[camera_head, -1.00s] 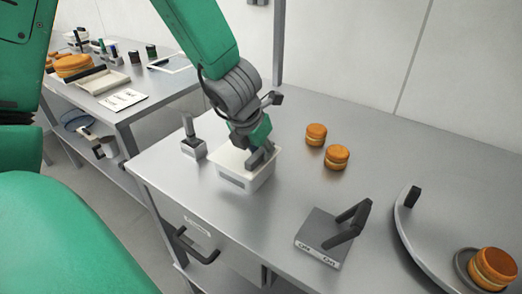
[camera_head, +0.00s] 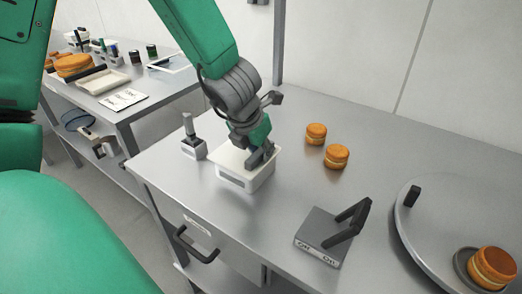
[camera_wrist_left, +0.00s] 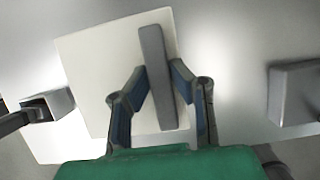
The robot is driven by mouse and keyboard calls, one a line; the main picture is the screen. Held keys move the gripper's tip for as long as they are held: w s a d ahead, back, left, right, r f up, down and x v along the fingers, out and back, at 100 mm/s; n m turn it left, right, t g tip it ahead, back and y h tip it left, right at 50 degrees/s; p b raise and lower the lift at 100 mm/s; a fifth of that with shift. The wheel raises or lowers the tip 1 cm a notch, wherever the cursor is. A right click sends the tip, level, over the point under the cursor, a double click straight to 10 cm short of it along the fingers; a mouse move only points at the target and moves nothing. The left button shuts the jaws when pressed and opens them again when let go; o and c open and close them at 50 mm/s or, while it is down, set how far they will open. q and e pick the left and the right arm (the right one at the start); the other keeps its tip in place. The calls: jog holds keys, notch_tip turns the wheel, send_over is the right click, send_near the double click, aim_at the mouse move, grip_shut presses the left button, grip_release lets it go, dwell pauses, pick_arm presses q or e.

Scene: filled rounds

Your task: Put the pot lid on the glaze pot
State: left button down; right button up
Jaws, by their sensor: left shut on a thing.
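My left gripper (camera_head: 262,157) is shut on the grey bar handle (camera_wrist_left: 158,80) of the pot lid (camera_wrist_left: 100,60), a flat white square plate in the wrist view. The head view shows a white box, the glaze pot (camera_head: 237,182), with a grey label on its front, directly under the gripper. The lid (camera_head: 228,158) is at the top of this box, and the arm hides part of it. A white strip shows past the lid's lower left edge in the wrist view. I cannot tell whether the lid is seated. My right gripper is not in view.
A small grey holder (camera_head: 194,150) with an upright handle stands left of the pot. Two orange filled rounds (camera_head: 316,133) sit behind right. A grey lever device (camera_head: 325,236) and a round tray (camera_head: 420,246) with another round are at right. A side table (camera_head: 160,97) is at left.

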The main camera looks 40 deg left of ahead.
pick_arm(q)
jog(key=shift+f, duration=0.15)
jog(key=c, duration=0.9)
grip_release()
notch_tip(320, 180, up, 7)
jog(key=p, duration=0.7)
